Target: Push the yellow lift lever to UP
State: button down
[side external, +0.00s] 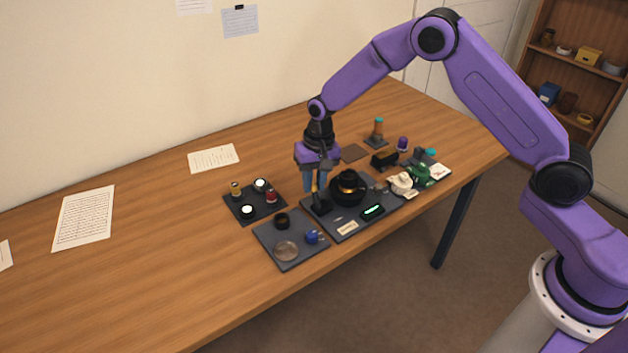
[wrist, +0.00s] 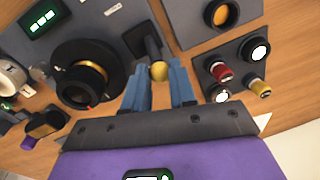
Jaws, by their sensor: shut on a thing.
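The yellow lift lever shows in the wrist view as a black arm ending in a round yellow knob (wrist: 159,71). Its dark base (side external: 322,206) stands on the left part of the dark main plate in the side view. My gripper (side external: 315,188) points down at the lever. In the wrist view its two blue fingers (wrist: 159,80) sit on either side of the knob and are shut on it. The fingers hide part of the lever in the side view. I cannot read any UP marking.
Beside the lever stands a black lens body (side external: 347,187) with a copper ring. A lit green display (side external: 372,210) is on the plate's front. A tray (side external: 272,217) of small knobs and a parts tray (side external: 270,249) lie left.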

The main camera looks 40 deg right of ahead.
jog(key=shift+w, duration=0.1)
jog(key=shift+w+f+g, duration=0.1)
jog(key=shift+w+g, duration=0.1)
jog(key=shift+g, duration=0.2)
jog(key=c, duration=0.9)
grip_release()
jog(key=r, duration=0.5)
jog(key=d+r, duration=0.1)
jog(key=r, duration=1.1)
jog(key=shift+w+d+r, duration=0.2)
jog(key=shift+w+d, duration=0.1)
jog(key=shift+w, duration=0.1)
